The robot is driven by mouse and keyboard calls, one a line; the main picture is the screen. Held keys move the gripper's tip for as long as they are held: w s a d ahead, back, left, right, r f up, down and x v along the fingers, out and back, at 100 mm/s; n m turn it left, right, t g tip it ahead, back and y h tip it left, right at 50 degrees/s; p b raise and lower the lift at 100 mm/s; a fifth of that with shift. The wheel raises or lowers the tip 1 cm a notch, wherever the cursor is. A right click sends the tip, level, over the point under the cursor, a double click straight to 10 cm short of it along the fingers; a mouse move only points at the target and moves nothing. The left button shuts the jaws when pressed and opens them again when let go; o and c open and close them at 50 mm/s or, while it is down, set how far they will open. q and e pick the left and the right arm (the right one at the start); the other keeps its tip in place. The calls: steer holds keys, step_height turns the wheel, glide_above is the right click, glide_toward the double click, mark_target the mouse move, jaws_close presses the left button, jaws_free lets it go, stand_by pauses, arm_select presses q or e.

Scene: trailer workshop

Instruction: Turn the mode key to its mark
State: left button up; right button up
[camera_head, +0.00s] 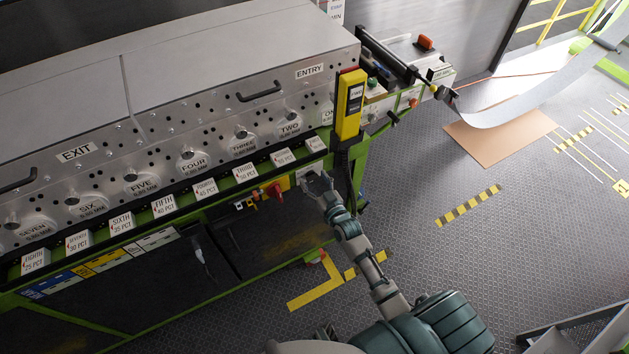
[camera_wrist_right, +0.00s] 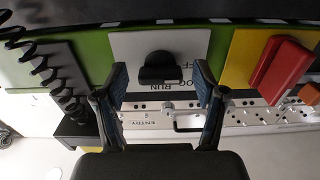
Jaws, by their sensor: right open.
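The mode key (camera_wrist_right: 160,68) is a black knob on a pale plate (camera_wrist_right: 190,42) in the right wrist view. Lettering below it appears upside down; I read RUN and part of JOG and OFF. Its mark cannot be made out. My right gripper (camera_wrist_right: 162,82) is open, with one blue-padded finger on each side of the knob and gaps between. In the head view my right gripper (camera_head: 318,184) is at the machine's front rail, by the pale plate (camera_head: 311,170); the key is hidden there. My left gripper is not in view.
A red switch (camera_wrist_right: 285,72) on a yellow plate (camera_wrist_right: 246,58) sits right of the key in the wrist view. A black coiled cord (camera_wrist_right: 45,75) hangs left. In the head view, a yellow pendant (camera_head: 349,104) stands above my gripper. Open floor (camera_head: 420,215) lies right.

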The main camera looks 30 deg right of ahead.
steer(key=c, duration=1.1)
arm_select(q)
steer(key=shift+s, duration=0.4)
arm_select(e)
steer(key=shift+c, duration=0.2)
